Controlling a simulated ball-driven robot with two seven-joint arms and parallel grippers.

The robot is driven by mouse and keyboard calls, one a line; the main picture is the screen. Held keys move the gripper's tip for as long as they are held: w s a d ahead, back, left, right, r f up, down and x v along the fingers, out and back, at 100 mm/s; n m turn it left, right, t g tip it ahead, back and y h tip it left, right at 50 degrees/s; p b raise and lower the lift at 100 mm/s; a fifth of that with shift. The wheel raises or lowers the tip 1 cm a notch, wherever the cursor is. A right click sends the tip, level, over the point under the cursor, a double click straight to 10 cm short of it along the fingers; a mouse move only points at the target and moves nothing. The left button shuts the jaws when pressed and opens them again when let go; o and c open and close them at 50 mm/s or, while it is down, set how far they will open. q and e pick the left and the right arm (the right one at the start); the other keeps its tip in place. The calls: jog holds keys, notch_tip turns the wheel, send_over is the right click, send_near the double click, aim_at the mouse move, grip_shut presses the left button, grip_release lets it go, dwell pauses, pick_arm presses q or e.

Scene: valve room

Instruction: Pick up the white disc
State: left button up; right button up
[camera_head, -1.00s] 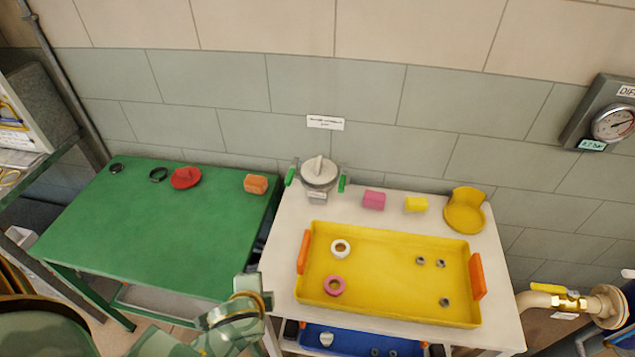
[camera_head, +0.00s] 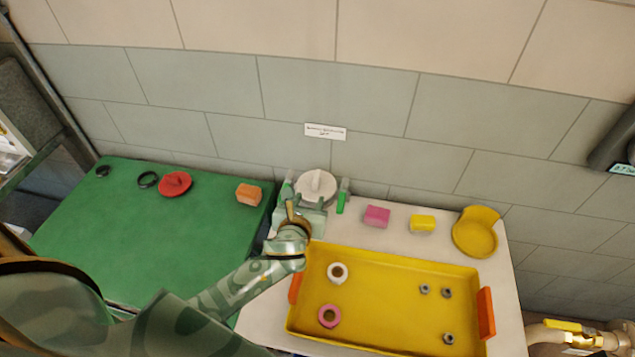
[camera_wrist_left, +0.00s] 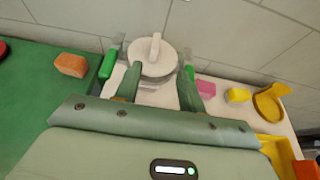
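The white disc (camera_head: 316,186), with a raised ridge across its face, sits in a stand with green posts (camera_head: 342,196) on the white table. In the left wrist view the disc (camera_wrist_left: 152,56) is straight ahead, its lower edge just beyond the fingertips. My left gripper (camera_head: 306,208) is at the near side of the disc, partly covering the stand. In the left wrist view its two fingers (camera_wrist_left: 158,88) are apart with nothing held between them. I cannot tell whether they touch the stand. My right gripper is not in view.
A yellow tray (camera_head: 400,270) with rings and nuts lies right of my left arm. Pink (camera_head: 376,216) and yellow (camera_head: 423,223) blocks and a yellow scoop-like dish (camera_head: 475,235) stand right of the disc. An orange block (camera_head: 248,194) and red disc (camera_head: 175,184) lie on the green table. The wall is close behind.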

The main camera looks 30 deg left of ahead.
aim_at(314, 184)
pick_arm(q)
jog(key=b+x, duration=0.1)
jog(key=x, duration=0.5)
jog(key=shift+w+a+f, duration=0.15)
jog(key=shift+f, duration=0.1)
jog(key=shift+w+a+f+b, duration=0.1)
jog(key=shift+w+f+b, duration=0.05)
jog(key=shift+w+b, duration=0.25)
jog(key=x, duration=0.1)
jog(key=b+x, duration=0.1)
jog(key=x, duration=0.1)
jog(key=b+x, duration=0.1)
jog(key=x, duration=0.1)
jog(key=shift+s+a+f, duration=0.15)
jog(key=shift+a+f, duration=0.2)
jog(key=shift+f, duration=0.05)
jog(key=shift+r, duration=0.15)
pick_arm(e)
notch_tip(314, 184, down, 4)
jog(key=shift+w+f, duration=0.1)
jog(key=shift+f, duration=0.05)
pick_arm(q)
grip_shut()
